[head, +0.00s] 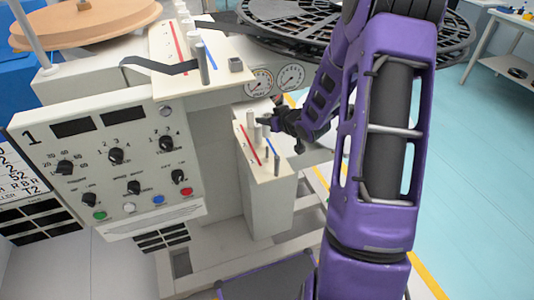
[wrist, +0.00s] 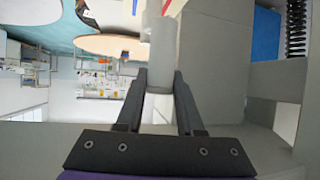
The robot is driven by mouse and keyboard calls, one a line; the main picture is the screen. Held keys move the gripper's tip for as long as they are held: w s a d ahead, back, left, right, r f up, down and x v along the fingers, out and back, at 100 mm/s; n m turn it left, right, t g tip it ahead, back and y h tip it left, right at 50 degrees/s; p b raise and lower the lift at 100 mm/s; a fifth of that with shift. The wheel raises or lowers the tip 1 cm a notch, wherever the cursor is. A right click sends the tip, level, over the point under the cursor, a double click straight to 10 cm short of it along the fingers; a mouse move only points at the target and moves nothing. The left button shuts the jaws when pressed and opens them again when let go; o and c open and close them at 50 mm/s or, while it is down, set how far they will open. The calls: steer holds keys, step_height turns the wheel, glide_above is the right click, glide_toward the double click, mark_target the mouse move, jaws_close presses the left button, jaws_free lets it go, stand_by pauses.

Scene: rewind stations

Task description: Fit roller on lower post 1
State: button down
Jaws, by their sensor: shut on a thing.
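My gripper (head: 268,122) reaches in from the right over the lower stand of the machine. In the wrist view its two dark fingers (wrist: 160,82) are shut on a pale grey roller (wrist: 162,55). The lower stand (head: 270,176) has a cream top with a red line, a blue line and several short grey posts (head: 277,161). The roller is small in the head view and partly hidden by the gripper. I cannot tell whether it is around a post or above one.
The control panel (head: 110,160) marked 1, with knobs and coloured buttons, stands left of the lower stand. The upper deck (head: 220,65) has posts and a dark tape. Two dials (head: 260,82) are behind the gripper. A large black reel (head: 300,25) overhangs at the back.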

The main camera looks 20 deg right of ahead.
step_height(320, 180, down, 10)
steer(key=shift+r+b, duration=0.15)
steer(key=shift+b, duration=0.8)
steer(key=shift+f+b, duration=0.3)
steer(key=c, duration=0.5)
jaws_free()
steer(key=shift+r, duration=0.1)
steer(key=shift+c, duration=0.2)
steer(key=shift+r, duration=0.1)
steer(key=shift+r+p, duration=0.25)
steer(key=shift+p, duration=0.2)
steer(key=p+v, duration=0.1)
steer(key=v, duration=1.1)
steer(key=shift+f, duration=0.2)
